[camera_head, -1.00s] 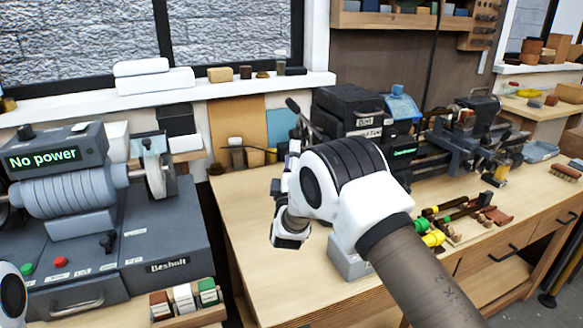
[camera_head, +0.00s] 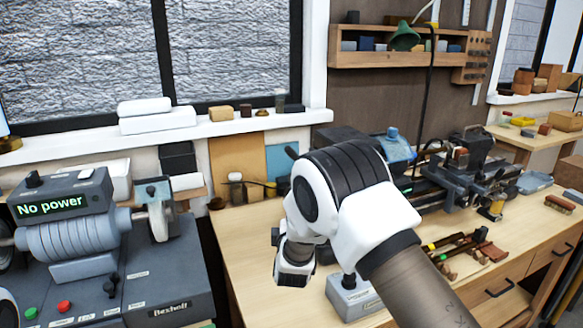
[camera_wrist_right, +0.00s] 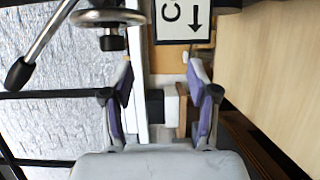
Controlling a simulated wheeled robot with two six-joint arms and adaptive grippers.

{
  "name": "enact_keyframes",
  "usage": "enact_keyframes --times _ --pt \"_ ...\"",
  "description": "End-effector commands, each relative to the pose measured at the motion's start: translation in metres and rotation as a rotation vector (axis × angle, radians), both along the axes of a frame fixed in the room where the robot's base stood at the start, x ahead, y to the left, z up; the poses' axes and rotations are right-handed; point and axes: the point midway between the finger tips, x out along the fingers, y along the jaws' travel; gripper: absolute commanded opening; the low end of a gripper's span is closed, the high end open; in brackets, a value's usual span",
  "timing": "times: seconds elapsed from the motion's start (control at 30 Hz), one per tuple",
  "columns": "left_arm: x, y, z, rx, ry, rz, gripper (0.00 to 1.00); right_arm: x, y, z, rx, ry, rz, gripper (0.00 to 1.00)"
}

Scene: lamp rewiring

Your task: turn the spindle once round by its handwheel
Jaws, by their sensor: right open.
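In the head view my right arm hides the gripper and handwheel. I cannot make out the spindle.
A lathe (camera_head: 455,180) stands on the wooden bench (camera_head: 245,235), with turning tools (camera_head: 465,250) in front. A grey machine reading "No power" (camera_head: 50,205) is at left. A white sign with an arrow (camera_wrist_right: 183,20) is by the handwheel. The bench's left part is clear.

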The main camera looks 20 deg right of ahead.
Motion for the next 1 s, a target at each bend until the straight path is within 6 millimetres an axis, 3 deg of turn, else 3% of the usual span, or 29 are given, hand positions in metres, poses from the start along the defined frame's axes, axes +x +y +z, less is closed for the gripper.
enact_keyframes --times 0.03,0.13,0.27,0.6,0.9,0.93,1.0 --pt "0.000 0.000 0.027 0.000 0.001 0.000 0.00 0.000 -0.002 0.038 0.003 -0.009 -0.002 0.59" --pt "-0.001 0.000 0.034 0.000 0.002 0.000 0.00 0.003 -0.004 0.061 0.004 -0.035 -0.005 0.59" --pt "-0.001 0.000 0.035 0.000 0.003 0.000 0.00 0.014 -0.008 0.060 0.007 -0.038 -0.006 0.59" --pt "-0.001 0.000 0.057 0.000 0.002 0.000 0.00 0.070 -0.029 0.062 0.006 -0.042 -0.006 0.59" --pt "-0.001 0.000 0.057 0.000 0.002 0.000 0.00 0.076 -0.031 0.059 0.004 -0.041 -0.005 0.59" --pt "-0.001 0.000 0.057 0.000 0.002 0.000 0.00 0.076 -0.031 0.059 0.004 -0.041 -0.005 0.52" --pt "-0.001 0.000 0.057 0.000 0.002 0.000 0.00 0.075 -0.031 0.060 0.004 -0.041 -0.005 0.27"
